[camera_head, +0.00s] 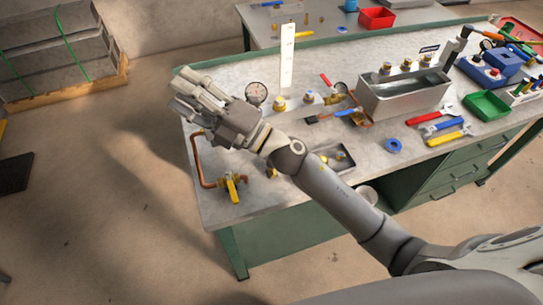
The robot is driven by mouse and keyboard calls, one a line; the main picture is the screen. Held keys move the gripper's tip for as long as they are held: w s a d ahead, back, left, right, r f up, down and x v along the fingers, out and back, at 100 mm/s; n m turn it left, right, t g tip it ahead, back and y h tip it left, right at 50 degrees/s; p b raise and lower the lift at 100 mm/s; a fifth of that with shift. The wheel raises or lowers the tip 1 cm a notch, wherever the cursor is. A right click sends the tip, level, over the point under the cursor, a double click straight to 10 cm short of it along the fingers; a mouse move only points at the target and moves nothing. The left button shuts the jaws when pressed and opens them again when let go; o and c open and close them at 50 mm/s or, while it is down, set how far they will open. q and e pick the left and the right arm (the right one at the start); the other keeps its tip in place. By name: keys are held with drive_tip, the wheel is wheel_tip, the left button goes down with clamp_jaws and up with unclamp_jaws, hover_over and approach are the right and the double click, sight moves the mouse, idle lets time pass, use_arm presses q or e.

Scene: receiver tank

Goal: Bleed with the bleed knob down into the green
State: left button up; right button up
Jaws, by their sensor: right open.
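My right gripper (182,92) is open and empty, above the left end of the grey workbench top (235,195). Its fingers point left, towards the bench's left edge. A round gauge (256,93) with a pale face stands just right of the gripper's wrist. Its needle and any green band are too small to read. Small brass fittings (280,103) and a brass-based knob (308,98) stand right of the gauge; I cannot tell which is the bleed knob. My right forearm covers part of the bench. My left gripper is not in view.
A copper pipe with a yellow-handled valve (232,187) is at the bench's front left. A metal bin (405,95), a green tray (487,105) and wrenches (440,125) are at the right. A white upright strip (287,55) stands behind the gauge.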

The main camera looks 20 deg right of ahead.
drive_tip(key=s+a+f+n+g+y, duration=0.1)
drive_tip(key=s+a+n+g, duration=0.15)
drive_tip(key=n+g, duration=0.2)
drive_tip(key=s+a+n+g+y, duration=0.1)
drive_tip(key=a+n+g, duration=0.2)
drive_tip(key=n+g, duration=0.15)
wheel_tip(320, 180, down, 9)
drive_tip(key=s+n+g+h, duration=0.2)
drive_tip(key=n+g+h, duration=0.4)
drive_tip(key=n, duration=0.2)
drive_tip(key=w+d+f+n+h, duration=0.1)
drive_tip(key=w+d+f+h, duration=0.2)
drive_tip(key=d+h, duration=0.6)
drive_tip(key=w+d+f+n+h, duration=0.1)
drive_tip(key=w+d+f+h, duration=0.25)
drive_tip(key=d, duration=0.95)
drive_tip(key=shift+h, duration=0.45)
drive_tip(key=f+p, duration=0.1)
drive_tip(key=f, duration=0.2)
drive_tip(key=f+p, duration=0.1)
drive_tip(key=f, duration=0.2)
drive_tip(key=s+f+p, duration=0.1)
drive_tip(key=f+p, duration=0.1)
drive_tip(key=f, duration=0.1)
drive_tip(key=shift+a, duration=0.1)
drive_tip(key=shift+f, duration=0.6)
